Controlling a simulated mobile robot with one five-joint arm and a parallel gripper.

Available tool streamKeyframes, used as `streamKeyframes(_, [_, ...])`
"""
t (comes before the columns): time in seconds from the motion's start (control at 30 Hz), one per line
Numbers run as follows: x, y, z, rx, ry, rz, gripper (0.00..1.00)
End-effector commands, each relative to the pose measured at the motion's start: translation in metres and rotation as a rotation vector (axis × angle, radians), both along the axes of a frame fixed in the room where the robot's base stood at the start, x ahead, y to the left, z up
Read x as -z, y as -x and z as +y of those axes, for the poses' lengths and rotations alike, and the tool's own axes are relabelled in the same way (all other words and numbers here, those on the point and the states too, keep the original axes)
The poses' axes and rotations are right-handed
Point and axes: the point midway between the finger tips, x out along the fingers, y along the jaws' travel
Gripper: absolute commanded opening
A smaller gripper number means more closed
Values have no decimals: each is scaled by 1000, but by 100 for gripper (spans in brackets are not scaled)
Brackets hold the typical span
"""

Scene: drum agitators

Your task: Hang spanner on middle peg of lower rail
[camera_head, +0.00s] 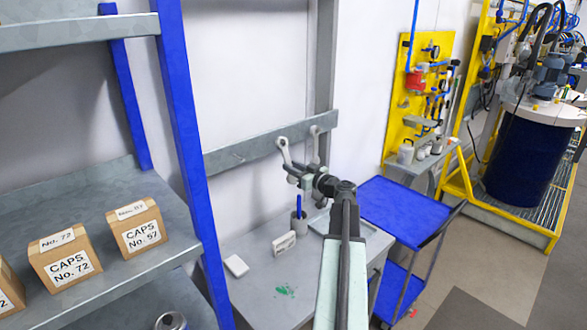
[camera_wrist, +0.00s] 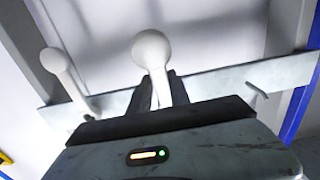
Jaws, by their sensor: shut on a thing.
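My gripper (camera_head: 304,181) is shut on a pale spanner (camera_head: 284,150), seen in front of the grey rail (camera_head: 225,157) on the wall. In the wrist view the held spanner (camera_wrist: 152,50) stands up between the two dark fingers (camera_wrist: 160,92), its rounded end above the rail. Its lower part is hidden by my gripper. I cannot tell whether it is on a peg. A second pale spanner (camera_head: 316,136) is at the rail to the right; in the wrist view it is at the left (camera_wrist: 62,68). A bare peg (camera_wrist: 258,90) shows at the wrist view's right.
A blue post (camera_head: 182,120) and shelf with boxes (camera_head: 66,263) stand left. A blue cart (camera_head: 405,208) stands right.

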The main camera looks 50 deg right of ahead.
Motion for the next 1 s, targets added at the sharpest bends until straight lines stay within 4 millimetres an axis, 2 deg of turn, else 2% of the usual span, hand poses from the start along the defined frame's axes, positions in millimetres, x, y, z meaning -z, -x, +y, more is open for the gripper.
streamKeyframes(0.17, [0, 0, 0, 0, 0, -1, 0])
streamKeyframes(0.2, [0, 0, 0, 0, 0, -1, 29])
streamKeyframes(0.27, [0, 0, 0, 0, 0, 0, 45])
streamKeyframes(0.3, [0, 0, 0, 0, 0, 0, 49])
streamKeyframes(0.57, [0, 1, 0, 1, 0, 0, 49])
streamKeyframes(0.67, [0, 8, 1, 1, 0, 0, 49])
streamKeyframes(1.0, [-2, 69, 5, 3, 0, 0, 49])
